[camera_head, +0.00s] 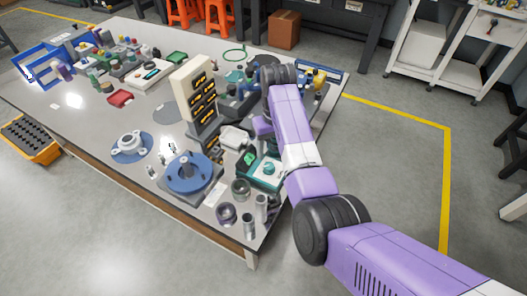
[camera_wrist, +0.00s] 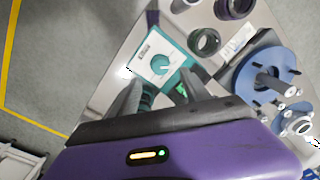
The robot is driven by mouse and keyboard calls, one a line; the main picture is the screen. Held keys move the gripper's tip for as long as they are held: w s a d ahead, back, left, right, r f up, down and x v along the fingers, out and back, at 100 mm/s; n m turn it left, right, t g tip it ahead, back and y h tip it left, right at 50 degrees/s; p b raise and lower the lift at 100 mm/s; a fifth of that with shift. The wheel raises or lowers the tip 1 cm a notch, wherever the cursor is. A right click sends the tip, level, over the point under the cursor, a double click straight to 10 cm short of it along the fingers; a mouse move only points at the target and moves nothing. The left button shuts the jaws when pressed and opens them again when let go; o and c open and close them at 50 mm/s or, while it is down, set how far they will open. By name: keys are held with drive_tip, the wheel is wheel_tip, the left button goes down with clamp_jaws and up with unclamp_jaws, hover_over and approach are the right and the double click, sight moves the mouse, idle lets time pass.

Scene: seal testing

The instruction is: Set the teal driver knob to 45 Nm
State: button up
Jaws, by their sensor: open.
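The teal driver unit (camera_head: 263,183) stands near the front right corner of the table, with a pale top panel. Its round teal knob (camera_head: 268,169) sits on that panel. In the wrist view the knob (camera_wrist: 160,66) shows on the white panel (camera_wrist: 150,50), with markings too small to read. I cannot tell the knob's setting. My gripper (camera_wrist: 162,88) is open and empty, its two grey fingers reaching toward the unit, apart from the knob in the picture. In the head view my arm hides most of the gripper.
A blue flanged part (camera_head: 188,174) stands left of the unit. Metal rings and cylinders (camera_head: 240,188) stand close by at the table corner. A cream rack (camera_head: 193,85) rises behind.

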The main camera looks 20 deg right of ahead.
sight(269, 166)
drive_tip(key=shift+w+f, duration=0.15)
drive_tip(key=shift+f, duration=0.05)
wheel_tip(269, 166, down, 7)
drive_tip(key=shift+a+f, duration=0.15)
drive_tip(key=shift+c, duration=0.4)
clamp_jaws()
